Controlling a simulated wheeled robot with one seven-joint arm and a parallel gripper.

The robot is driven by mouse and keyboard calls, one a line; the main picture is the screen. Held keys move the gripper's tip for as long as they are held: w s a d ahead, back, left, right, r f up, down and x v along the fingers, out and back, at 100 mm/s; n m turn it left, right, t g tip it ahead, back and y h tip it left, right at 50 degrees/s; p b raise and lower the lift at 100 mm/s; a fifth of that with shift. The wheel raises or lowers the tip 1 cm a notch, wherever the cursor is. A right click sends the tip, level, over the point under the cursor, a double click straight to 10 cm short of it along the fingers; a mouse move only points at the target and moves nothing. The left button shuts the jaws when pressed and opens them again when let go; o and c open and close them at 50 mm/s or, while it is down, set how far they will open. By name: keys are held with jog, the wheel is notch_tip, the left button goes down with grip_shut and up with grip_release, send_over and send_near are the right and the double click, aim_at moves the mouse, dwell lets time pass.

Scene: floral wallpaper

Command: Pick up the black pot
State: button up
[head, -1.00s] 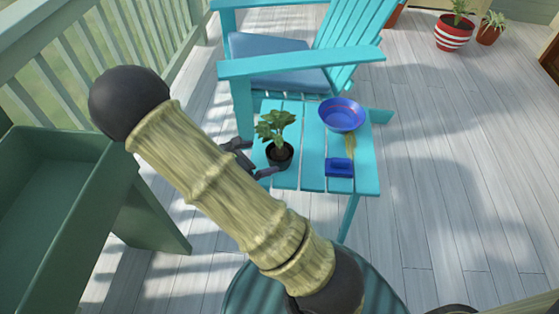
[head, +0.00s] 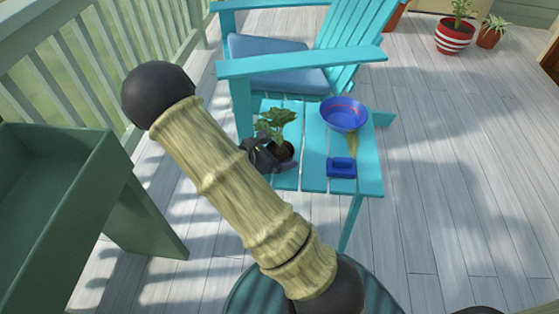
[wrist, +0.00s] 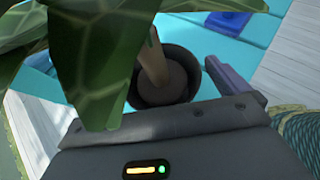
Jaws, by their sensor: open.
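The black pot (head: 287,151) holds a leafy green plant (head: 275,120) and stands upright on the left part of the small turquoise table (head: 314,150). My gripper (head: 271,156) is open at the pot's left and near side, partly covering it in the head view. In the wrist view the round pot (wrist: 165,88) with its dark soil and brown stem lies just ahead of the gripper body. One finger (wrist: 235,80) shows to the right of the pot. Large leaves hide the other finger. I cannot tell whether the fingers touch the pot.
A blue bowl (head: 343,114) and a small blue block-like object (head: 341,168) are on the table, right of the pot. A turquoise chair (head: 300,68) stands behind. A green planter box (head: 60,190) is at left.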

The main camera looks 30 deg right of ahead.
aim_at(280, 137)
jog(key=shift+d+f, duration=0.25)
jog(key=shift+d, duration=0.25)
jog(key=shift+c, duration=0.4)
jog(key=c, duration=0.9)
notch_tip(280, 137, up, 10)
jog(key=p, duration=0.4)
jog(key=shift+c, duration=0.2)
